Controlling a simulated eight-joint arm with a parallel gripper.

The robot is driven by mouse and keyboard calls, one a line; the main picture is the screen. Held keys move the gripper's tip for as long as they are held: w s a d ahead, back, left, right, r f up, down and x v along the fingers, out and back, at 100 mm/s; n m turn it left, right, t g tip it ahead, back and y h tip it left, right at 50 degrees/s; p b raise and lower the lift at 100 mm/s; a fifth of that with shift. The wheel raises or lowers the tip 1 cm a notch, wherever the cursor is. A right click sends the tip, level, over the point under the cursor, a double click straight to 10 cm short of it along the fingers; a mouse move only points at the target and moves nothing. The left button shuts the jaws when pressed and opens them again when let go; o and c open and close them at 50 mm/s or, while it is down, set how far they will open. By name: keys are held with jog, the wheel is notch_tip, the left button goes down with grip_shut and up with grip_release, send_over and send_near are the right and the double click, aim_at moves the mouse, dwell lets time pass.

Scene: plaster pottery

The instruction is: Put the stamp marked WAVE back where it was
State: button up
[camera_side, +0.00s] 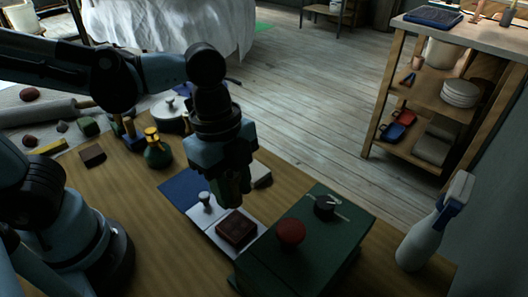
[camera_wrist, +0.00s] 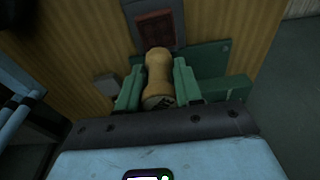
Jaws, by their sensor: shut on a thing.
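My gripper (camera_side: 233,192) points down above the work table, with its green fingers closed. In the wrist view my gripper (camera_wrist: 157,88) is shut on a wooden stamp (camera_wrist: 158,66) with a rounded, waisted handle. A dark mark shows on its near end, but I cannot read it. In the side view the stamp is hidden by the fingers. A dark red ink pad in a brown frame (camera_side: 237,229) lies just below my gripper; it also shows in the wrist view (camera_wrist: 157,28). The gap between stamp and pad is hard to judge.
A green box (camera_side: 322,250) with a red knob (camera_side: 290,233) stands right of the pad. A small pale knobbed piece (camera_side: 205,200) and a blue sheet (camera_side: 184,187) are to the left.

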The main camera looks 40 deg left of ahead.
jog(key=w+a+n+t, duration=0.1)
jog(key=w+a+n, duration=0.3)
jog(key=w+a, duration=0.5)
jog(key=w+a+n, duration=0.4)
jog(key=a+n, duration=0.1)
jog(key=a, duration=0.8)
jog(key=f, duration=0.5)
jog(key=shift+w+a+f, duration=0.1)
jog(key=shift+w+a, duration=0.15)
jog(key=shift+a, duration=0.15)
jog(key=shift+f, duration=2.7)
jog(key=shift+f, duration=0.2)
jog(key=o, duration=0.9)
jog(key=shift+r, duration=0.15)
